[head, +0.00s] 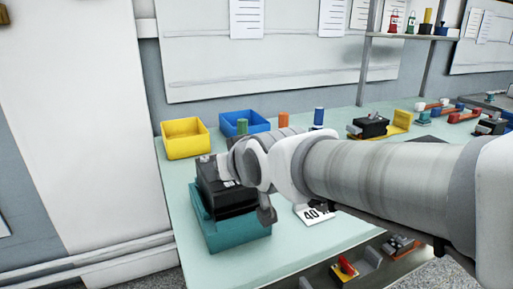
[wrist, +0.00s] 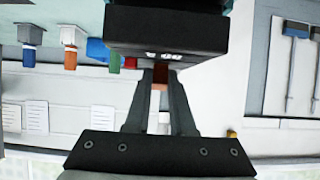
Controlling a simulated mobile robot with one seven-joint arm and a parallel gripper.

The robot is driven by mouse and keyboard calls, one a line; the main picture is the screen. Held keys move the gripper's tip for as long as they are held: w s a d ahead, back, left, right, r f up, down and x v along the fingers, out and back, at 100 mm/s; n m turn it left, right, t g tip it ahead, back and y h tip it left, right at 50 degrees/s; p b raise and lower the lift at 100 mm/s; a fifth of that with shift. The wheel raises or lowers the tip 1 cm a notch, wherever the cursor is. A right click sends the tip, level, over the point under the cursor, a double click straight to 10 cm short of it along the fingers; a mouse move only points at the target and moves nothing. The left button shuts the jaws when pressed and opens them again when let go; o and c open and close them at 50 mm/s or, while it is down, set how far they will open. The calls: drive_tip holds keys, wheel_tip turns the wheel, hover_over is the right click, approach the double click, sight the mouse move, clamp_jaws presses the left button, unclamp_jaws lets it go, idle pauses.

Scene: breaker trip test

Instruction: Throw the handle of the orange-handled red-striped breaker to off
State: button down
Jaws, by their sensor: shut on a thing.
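A black breaker (head: 212,193) sits on a teal block (head: 238,236) at the near left of the bench. My gripper (head: 222,168) is at the breaker's upper part, partly hidden by my own wrist. In the wrist view the breaker's dark body (wrist: 165,30) fills the top, with small white marks on its face. My gripper (wrist: 160,78) is shut on a small orange and dark red handle (wrist: 160,86) that sticks out from that face. No red stripe on the body can be made out, and the handle's exact angle is hard to tell.
A yellow bin (head: 185,139) and a blue bin (head: 240,121) stand behind the breaker. A card marked 40 (head: 316,214) lies to its right. Another black breaker (head: 369,127) stands farther back beside a yellow block.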

drive_tip(key=c, duration=0.8)
unclamp_jaws()
drive_tip(key=shift+o, duration=0.2)
drive_tip(key=p+v, duration=0.5)
drive_tip(key=v, duration=1.2)
drive_tip(key=shift+s+r, duration=0.15)
drive_tip(key=shift+d, duration=0.1)
drive_tip(key=s+d+f+m+g+h, duration=0.2)
drive_tip(key=d+f+m+g+h, duration=0.1)
drive_tip(key=d+f, duration=0.35)
drive_tip(key=s+d+f+m+g+h, duration=0.2)
drive_tip(key=s+d+f+g, duration=0.1)
drive_tip(key=d+f, duration=0.4)
wheel_tip(320, 180, up, 22)
drive_tip(key=p, duration=2.1)
drive_tip(key=shift+w+d+t, duration=0.25)
drive_tip(key=shift+w+t, duration=0.05)
drive_tip(key=shift+w, duration=0.05)
